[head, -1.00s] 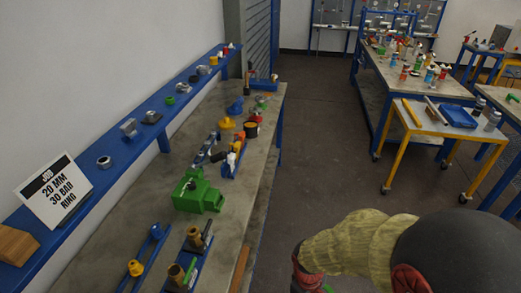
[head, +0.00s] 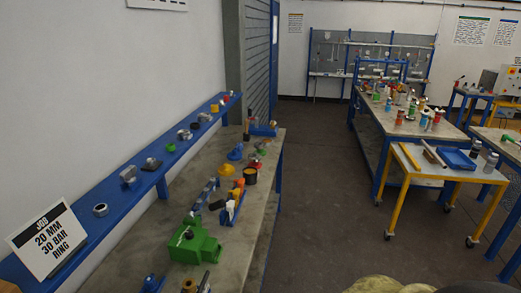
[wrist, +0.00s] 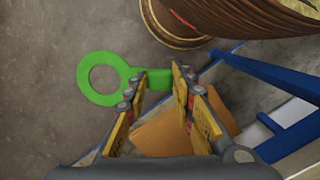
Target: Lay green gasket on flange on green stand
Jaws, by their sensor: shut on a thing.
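The green gasket (wrist: 83,79) is a flat ring with a tab, seen in the wrist view. My gripper (wrist: 158,78) is shut on its tab, with the ring sticking out to the left, over a grey surface. The gripper is not seen in the head view, where only part of my arm's tan cover shows at the bottom edge. I cannot make out the flange on the green stand in either current view.
A brown, round-rimmed vessel (wrist: 235,18) lies close to the fingers in the wrist view, near a blue frame (wrist: 262,75) and an orange-brown block (wrist: 160,133). A green vise (head: 193,243) stands on the left bench. The floor (head: 318,190) is clear.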

